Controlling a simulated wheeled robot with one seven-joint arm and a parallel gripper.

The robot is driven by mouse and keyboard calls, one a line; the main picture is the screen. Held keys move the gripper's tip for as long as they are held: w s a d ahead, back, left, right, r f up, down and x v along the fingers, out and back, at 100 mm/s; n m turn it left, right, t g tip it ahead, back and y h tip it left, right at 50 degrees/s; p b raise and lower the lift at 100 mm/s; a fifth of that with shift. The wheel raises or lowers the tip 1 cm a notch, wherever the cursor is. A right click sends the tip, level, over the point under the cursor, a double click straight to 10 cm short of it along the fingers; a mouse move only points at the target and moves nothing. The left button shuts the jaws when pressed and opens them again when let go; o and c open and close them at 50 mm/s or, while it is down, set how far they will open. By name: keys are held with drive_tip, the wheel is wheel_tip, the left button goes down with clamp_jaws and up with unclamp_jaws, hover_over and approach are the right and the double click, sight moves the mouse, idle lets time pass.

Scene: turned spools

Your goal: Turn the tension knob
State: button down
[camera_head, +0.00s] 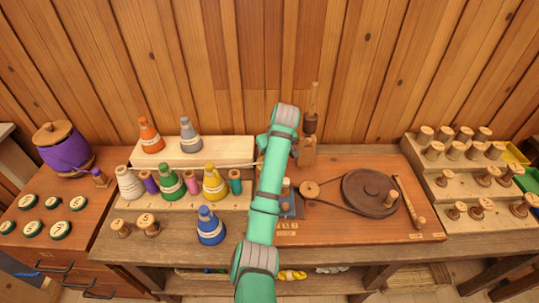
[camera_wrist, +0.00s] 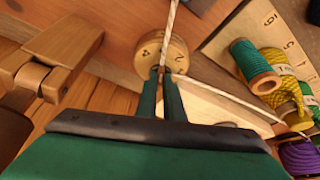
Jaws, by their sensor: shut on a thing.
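The tension knob (camera_wrist: 163,48) is a round pale wooden disc with dark marks and a digit on its face, at the top middle of the wrist view. My gripper (camera_wrist: 161,80) has its two narrow green fingers close together, shut on the knob at its lower side. A light cord runs over the knob and off to the lower right. In the head view my green arm covers the knob and the fingers. A wooden board with a large dark wheel (camera_head: 369,193), joined by a belt to a small wooden pulley (camera_head: 309,190), lies right of my arm.
Coloured thread cones and spools stand on a pale stepped rack (camera_head: 194,152) left of my arm. A blue cone (camera_head: 210,226) stands in front. A wooden post (camera_head: 306,150) rises close behind my arm. Stepped racks of wooden spools (camera_head: 470,170) stand at the right.

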drive_tip(key=shift+w+a, duration=0.1)
idle(0.3)
drive_tip(key=c, duration=1.9)
unclamp_jaws()
drive_tip(key=shift+o, duration=0.2)
